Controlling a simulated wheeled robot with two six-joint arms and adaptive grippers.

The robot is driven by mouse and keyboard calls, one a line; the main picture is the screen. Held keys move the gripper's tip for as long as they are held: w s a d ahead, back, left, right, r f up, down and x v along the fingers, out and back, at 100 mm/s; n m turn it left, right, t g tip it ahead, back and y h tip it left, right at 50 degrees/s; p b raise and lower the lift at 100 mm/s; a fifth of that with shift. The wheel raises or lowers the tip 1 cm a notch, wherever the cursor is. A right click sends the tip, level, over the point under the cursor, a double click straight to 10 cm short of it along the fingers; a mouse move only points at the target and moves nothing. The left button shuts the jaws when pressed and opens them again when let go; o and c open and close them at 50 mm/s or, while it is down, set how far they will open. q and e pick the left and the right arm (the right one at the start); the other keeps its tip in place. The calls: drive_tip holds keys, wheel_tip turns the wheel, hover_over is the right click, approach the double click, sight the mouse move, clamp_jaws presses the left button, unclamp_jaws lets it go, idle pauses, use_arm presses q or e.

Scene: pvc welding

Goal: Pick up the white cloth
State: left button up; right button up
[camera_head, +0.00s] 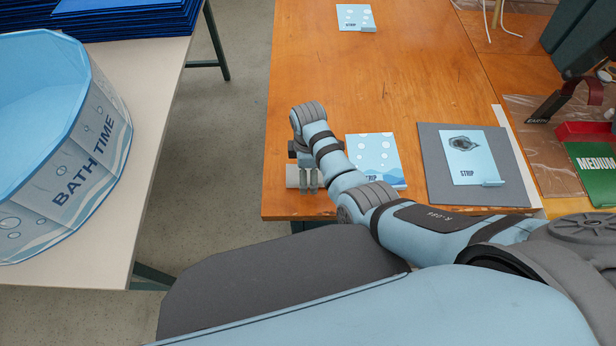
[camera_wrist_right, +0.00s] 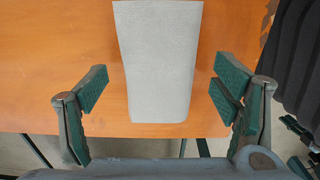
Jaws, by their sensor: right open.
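The white cloth (camera_wrist_right: 158,60) is a pale grey-white rectangular piece on the orange wooden table, with its near end close to the table's front edge in the right wrist view. My right gripper (camera_wrist_right: 161,88) is open, with one finger on each side of the cloth and a gap between each finger and it. In the head view the right gripper (camera_head: 309,179) is at the table's front left corner, and a small white part of the cloth (camera_head: 292,176) shows beside it. The rest of the cloth is hidden there. My left gripper is not in view.
On the wooden table (camera_head: 330,80) lie cards marked "STRIP" (camera_head: 382,152), one on a dark grey board (camera_head: 435,185). A "BATH TIME" tub (camera_head: 85,165) stands on a pale table at left, beyond a floor gap. Red and green items (camera_head: 592,165) are at right.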

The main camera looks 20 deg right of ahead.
sight(308, 173)
drive_tip(key=shift+f, duration=0.1)
drive_tip(key=shift+c, duration=0.9)
drive_tip(key=c, duration=1.1)
drive_tip(key=shift+o, duration=0.2)
wheel_tip(308, 173, up, 10)
drive_tip(key=p, duration=0.3)
